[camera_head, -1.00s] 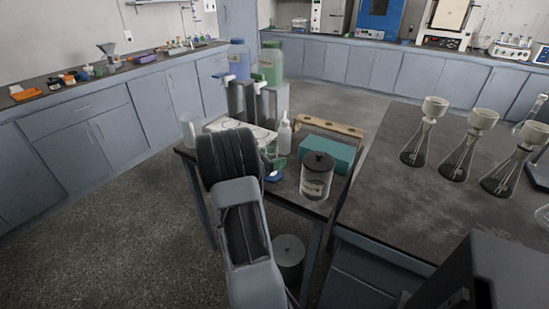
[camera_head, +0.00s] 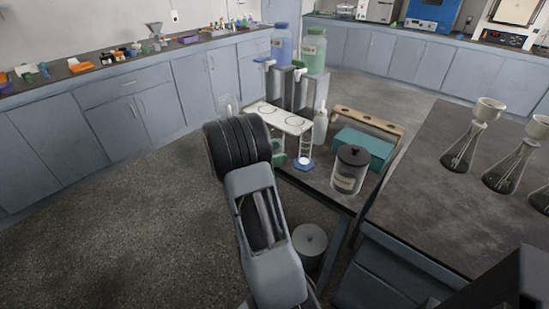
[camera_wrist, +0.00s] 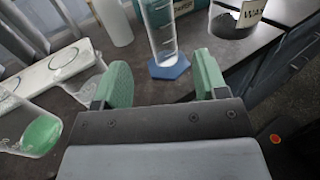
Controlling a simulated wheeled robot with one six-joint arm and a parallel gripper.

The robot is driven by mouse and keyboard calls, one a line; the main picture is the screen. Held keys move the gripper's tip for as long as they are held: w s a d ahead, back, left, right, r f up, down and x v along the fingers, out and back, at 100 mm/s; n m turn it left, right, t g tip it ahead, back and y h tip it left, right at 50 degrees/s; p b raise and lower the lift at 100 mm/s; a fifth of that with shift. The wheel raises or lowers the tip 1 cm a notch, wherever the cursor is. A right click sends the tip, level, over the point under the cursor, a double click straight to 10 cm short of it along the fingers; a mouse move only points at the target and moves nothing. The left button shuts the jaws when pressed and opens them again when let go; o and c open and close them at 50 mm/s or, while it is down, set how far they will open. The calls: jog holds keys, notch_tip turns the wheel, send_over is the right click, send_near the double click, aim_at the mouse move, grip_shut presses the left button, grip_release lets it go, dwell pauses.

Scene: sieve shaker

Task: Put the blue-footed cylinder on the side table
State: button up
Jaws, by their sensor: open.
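The blue-footed cylinder (camera_head: 305,147) is a clear glass graduated cylinder standing upright on the dark-topped small table (camera_head: 325,186), in front of the white rack. In the wrist view the cylinder (camera_wrist: 160,32) rises from its blue hexagonal foot, beyond and roughly between my fingertips. My gripper (camera_wrist: 163,78) is open with two green-padded fingers, and nothing is between them. The cylinder's top is cut off in the wrist view. In the head view my arm hides most of my gripper.
A lidded waste jar (camera_head: 350,170), a white squeeze bottle (camera_head: 320,127) and a teal box (camera_head: 364,148) crowd the cylinder's right and back. A green-footed clear vessel (camera_wrist: 40,134) is left of my gripper. A dark bench (camera_head: 430,200) with flasks stands right.

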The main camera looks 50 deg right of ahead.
jog(key=s+a+m+t+y, duration=0.2)
jog(key=a+m+t+y, duration=0.4)
jog(key=a, duration=1)
jog(key=s+a+m+t+y, duration=0.3)
jog(key=a+m+t+y, duration=0.3)
jog(key=a, duration=1.1)
jog(key=y, duration=0.3)
jog(key=shift+s+a, duration=0.15)
jog(key=shift+s, duration=0.1)
jog(key=shift+r, duration=0.1)
notch_tip(320, 180, up, 14)
jog(key=p, duration=1.3)
jog(key=shift+s+a+t, duration=0.2)
jog(key=shift+t, duration=0.2)
jog(key=shift+r, duration=0.1)
